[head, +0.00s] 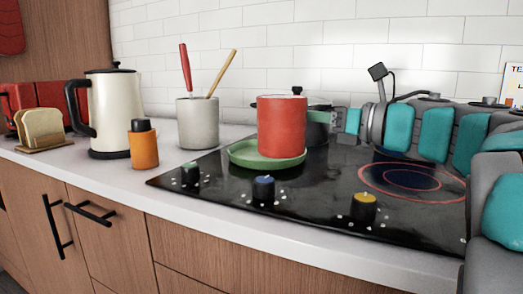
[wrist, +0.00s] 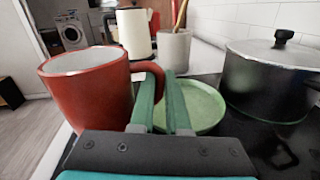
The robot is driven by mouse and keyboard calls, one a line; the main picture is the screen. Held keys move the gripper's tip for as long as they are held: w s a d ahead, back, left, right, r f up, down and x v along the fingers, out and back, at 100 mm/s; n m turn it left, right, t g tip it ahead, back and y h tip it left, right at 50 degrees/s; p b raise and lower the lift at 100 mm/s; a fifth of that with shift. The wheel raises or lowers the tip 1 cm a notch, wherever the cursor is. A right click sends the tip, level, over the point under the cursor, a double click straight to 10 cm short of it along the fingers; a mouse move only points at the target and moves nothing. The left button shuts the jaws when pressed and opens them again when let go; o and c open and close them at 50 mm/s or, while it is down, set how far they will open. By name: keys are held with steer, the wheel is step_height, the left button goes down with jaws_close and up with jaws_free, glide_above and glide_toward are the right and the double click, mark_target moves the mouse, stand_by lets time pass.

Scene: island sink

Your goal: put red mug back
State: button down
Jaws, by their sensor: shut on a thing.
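The red mug (head: 282,127) appears upright in the head view, in front of the dark pot and overlapping the green plate (head: 240,152). In the wrist view the mug (wrist: 88,92) is at the left, with its handle at the green fingers of my gripper (wrist: 162,82). My gripper is shut on the handle. The green plate (wrist: 207,108) lies just right of the fingers there, and its visible surface is empty. I cannot tell whether the mug's base touches anything.
A lidded dark pot (wrist: 270,80) stands close on the right. A grey utensil crock (head: 198,122), an orange bottle (head: 144,145) and a cream kettle (head: 113,112) stand left of the black cooktop (head: 315,195). Knobs line its front; its front right part is clear.

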steer(key=w+a+p, duration=0.1)
steer(key=w, duration=0.4)
steer(key=w+a+f+p, duration=0.1)
steer(key=w, duration=0.4)
steer(key=w+a+p, duration=0.1)
steer(key=w, duration=0.4)
steer(key=shift+w+f, duration=0.2)
steer(key=shift+w, duration=0.1)
steer(key=shift+f, duration=1.8)
steer(key=shift+f, duration=0.2)
steer(key=c, duration=1.2)
jaws_free()
steer(key=shift+r, duration=0.1)
steer(key=shift+r, duration=0.15)
steer(key=shift+s+d, duration=0.15)
steer(key=shift+d, duration=0.15)
steer(key=b+v, duration=0.2)
steer(key=v, duration=0.9)
steer(key=shift+s+d, duration=0.2)
